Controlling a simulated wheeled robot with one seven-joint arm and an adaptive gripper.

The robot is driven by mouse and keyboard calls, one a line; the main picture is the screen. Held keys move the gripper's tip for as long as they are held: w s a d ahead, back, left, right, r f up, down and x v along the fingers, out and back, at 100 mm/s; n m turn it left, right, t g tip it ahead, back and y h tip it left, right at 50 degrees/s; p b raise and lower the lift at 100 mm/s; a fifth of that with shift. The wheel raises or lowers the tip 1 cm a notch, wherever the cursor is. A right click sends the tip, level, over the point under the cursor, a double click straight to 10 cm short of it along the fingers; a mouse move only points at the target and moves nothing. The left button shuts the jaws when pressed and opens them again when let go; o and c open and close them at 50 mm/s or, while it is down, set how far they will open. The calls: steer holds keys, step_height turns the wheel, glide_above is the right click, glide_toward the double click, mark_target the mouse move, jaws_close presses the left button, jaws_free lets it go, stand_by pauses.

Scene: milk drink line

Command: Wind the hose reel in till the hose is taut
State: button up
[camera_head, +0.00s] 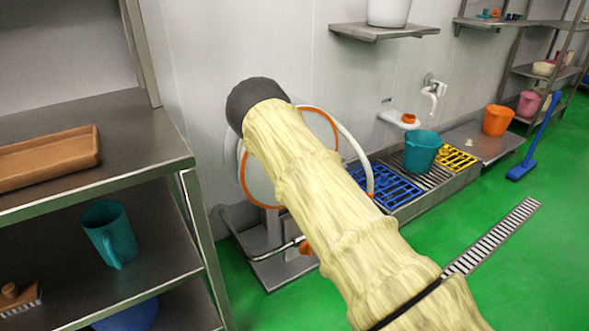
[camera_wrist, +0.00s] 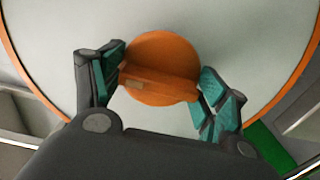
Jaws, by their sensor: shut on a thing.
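The hose reel (camera_head: 258,183) stands by the wall, a pale disc with an orange rim, largely hidden behind my cream-sleeved arm. A white hose (camera_head: 352,142) curves around its right side. In the wrist view the reel's pale face (camera_wrist: 225,25) fills the background, with an orange round knob (camera_wrist: 160,50) at the middle. My gripper (camera_wrist: 158,80) has its teal-padded fingers on either side of the knob's raised bar and is shut on it. In the head view the gripper is hidden behind my dark wrist. How taut the hose is cannot be told.
A steel shelf (camera_head: 160,140) with a teal jug (camera_head: 110,233) and brown tray (camera_head: 50,153) stands close at left. Blue grating (camera_head: 385,188), a teal bucket (camera_head: 421,152) and an orange bucket (camera_head: 497,120) line the wall at right. The green floor at right is mostly open.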

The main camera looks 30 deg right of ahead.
steer(key=shift+w+r, duration=0.1)
steer(key=shift+r, duration=0.1)
steer(key=o, duration=1.3)
steer(key=shift+f, duration=0.1)
steer(key=shift+f, duration=0.1)
steer(key=s, duration=0.8)
steer(key=s+d, duration=0.1)
steer(key=s, duration=0.3)
